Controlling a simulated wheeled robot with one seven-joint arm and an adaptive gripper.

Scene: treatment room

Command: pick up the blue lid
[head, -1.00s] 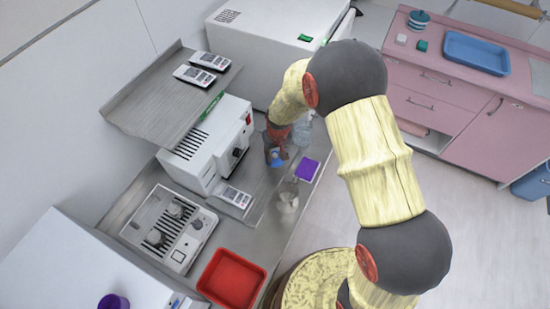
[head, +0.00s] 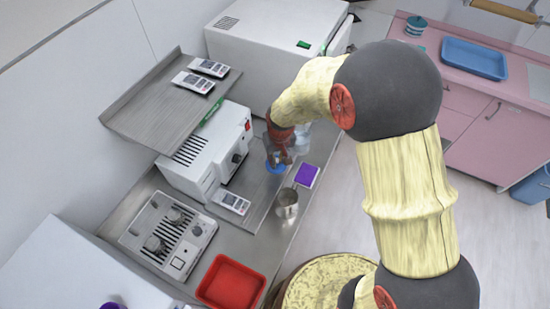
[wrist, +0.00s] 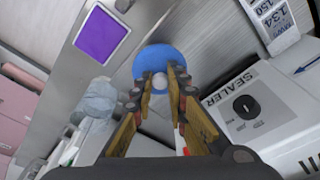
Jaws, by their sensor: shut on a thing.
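The blue lid (wrist: 158,62) is a round blue disc with a pale knob in its middle. In the wrist view my gripper (wrist: 160,82) has its two fingers closed on the knob. In the head view the blue lid (head: 276,168) shows below my gripper (head: 277,152), near the counter's front edge. I cannot tell whether the lid is touching the counter or lifted.
The white sealer (head: 205,150) stands just left of my gripper. A clear container (head: 303,138) is behind. A red tray (head: 231,282) lies at the front.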

